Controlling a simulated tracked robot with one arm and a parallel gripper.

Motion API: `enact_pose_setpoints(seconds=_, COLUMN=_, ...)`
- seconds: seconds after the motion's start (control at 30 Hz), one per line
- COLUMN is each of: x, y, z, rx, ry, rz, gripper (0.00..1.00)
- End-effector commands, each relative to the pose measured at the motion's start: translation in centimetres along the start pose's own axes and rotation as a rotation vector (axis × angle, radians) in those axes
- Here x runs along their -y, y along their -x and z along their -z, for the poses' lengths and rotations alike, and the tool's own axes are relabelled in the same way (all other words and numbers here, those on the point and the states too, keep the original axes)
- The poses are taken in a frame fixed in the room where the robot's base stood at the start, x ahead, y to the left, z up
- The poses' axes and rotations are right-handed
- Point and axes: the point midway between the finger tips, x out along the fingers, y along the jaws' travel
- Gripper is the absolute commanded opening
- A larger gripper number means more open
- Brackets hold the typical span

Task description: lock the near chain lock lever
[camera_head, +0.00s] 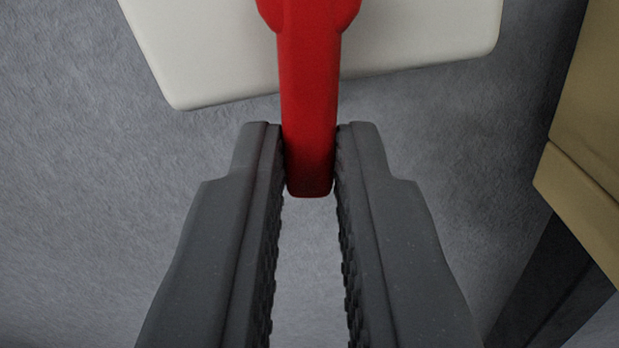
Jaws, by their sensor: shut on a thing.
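The red lever (309,85) of the chain lock comes down from the top middle of the picture. Its wider, rounded part is at the top edge and its narrow end points toward me. My gripper (310,160) is shut on the lever's narrow end, with one dark ridged finger against each side. The end of the lever shows between the fingertips. A white plate (420,40) lies beyond and under the lever. The rest of the lock is cut off by the top edge.
Grey cloth (90,200) surrounds the plate and is clear on the left. A tan block-like thing (590,130) stands at the right edge, with a dark strip (545,275) below it.

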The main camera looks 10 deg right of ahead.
Motion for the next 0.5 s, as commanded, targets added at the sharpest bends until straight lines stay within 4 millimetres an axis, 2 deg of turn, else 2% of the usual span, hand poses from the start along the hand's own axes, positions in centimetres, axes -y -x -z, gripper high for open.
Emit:
enact_pose_setpoints(seconds=0.3, x=-0.79, y=-0.01, z=0.22, rx=-0.002, ry=0.189, rz=0.0, gripper=0.0)
enact_pose_setpoints(seconds=0.5, x=-0.84, y=-0.01, z=0.2, rx=-0.002, ry=0.212, rz=0.0, gripper=0.0)
